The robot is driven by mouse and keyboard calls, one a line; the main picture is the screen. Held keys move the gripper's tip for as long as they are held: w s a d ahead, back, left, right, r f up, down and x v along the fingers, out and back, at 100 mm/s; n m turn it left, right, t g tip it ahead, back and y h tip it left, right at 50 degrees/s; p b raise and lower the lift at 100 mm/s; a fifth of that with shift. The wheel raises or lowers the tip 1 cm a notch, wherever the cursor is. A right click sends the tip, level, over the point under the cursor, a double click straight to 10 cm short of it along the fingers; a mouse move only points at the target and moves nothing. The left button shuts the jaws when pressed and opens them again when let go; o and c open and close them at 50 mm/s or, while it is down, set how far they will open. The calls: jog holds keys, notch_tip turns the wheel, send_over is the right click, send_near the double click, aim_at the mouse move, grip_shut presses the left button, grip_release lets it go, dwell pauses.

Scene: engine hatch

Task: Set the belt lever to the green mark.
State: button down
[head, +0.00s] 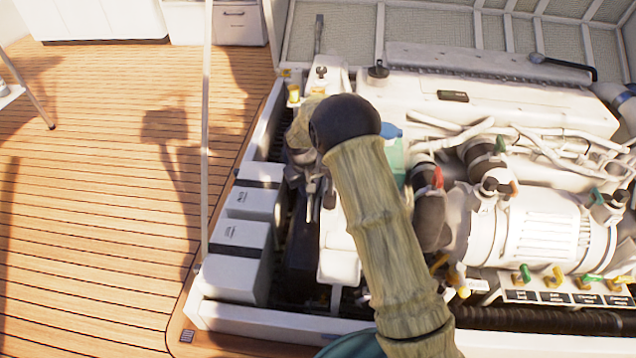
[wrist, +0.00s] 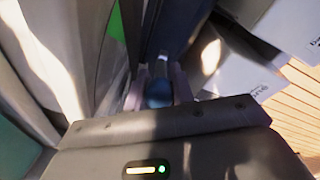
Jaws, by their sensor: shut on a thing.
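My gripper (head: 312,205) points down into the left side of the engine bay in the head view, partly behind my own arm. In the wrist view my gripper (wrist: 158,88) is shut on a dark blue rounded knob, the belt lever (wrist: 158,94), which sits between the two fingers. The rest of the lever is hidden or too dark to make out. A bright green patch, seemingly the green mark (wrist: 116,25), shows ahead and slightly left of the fingers in the wrist view. In the head view the lever and mark cannot be made out.
White battery-like boxes (head: 237,262) stand just left of my gripper. The white engine (head: 490,105) with hoses and valves fills the right. A thin upright pole (head: 206,130) rises beside the hatch edge. Open wooden deck (head: 110,200) lies further left.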

jog(key=shift+s, duration=0.1)
jog(key=c, duration=1.2)
grip_release()
notch_tip(320, 180, up, 17)
jog(key=s+a+p, duration=0.1)
jog(key=s+p, duration=0.1)
jog(key=p, duration=0.6)
jog(key=shift+s+a+p, duration=0.25)
jog(key=shift+p, duration=0.1)
